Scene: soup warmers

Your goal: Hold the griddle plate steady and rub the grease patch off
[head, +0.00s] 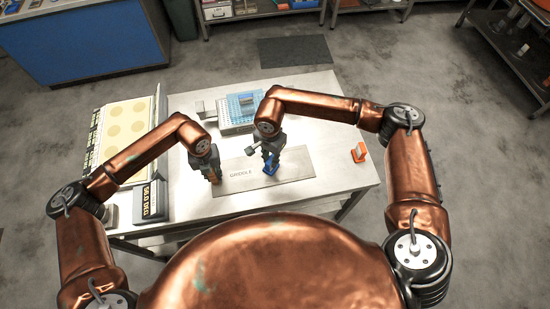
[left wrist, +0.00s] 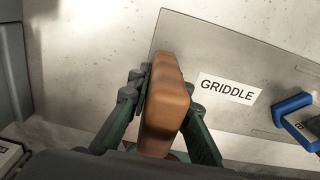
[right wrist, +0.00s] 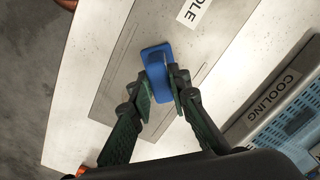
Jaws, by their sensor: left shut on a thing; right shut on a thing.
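The flat grey griddle plate (head: 295,165) lies on the steel table, with a white GRIDDLE label (left wrist: 227,90). My left gripper (head: 214,178) is shut on the plate's brown handle (left wrist: 166,105) at its left end. My right gripper (head: 270,164) is shut on a blue scrubber (right wrist: 156,70) over the plate; the scrubber also shows in the left wrist view (left wrist: 292,107). Whether the scrubber touches the plate I cannot tell. I see no clear grease patch; the scrubber and gripper cover part of the surface.
A blue rack (head: 241,107) with a COOLING label (right wrist: 275,93) stands behind the plate. A yellow board with round marks (head: 125,121) and a dark sign (head: 152,200) are at the left. An orange object (head: 359,153) sits at the right. Bare table lies in front of the plate.

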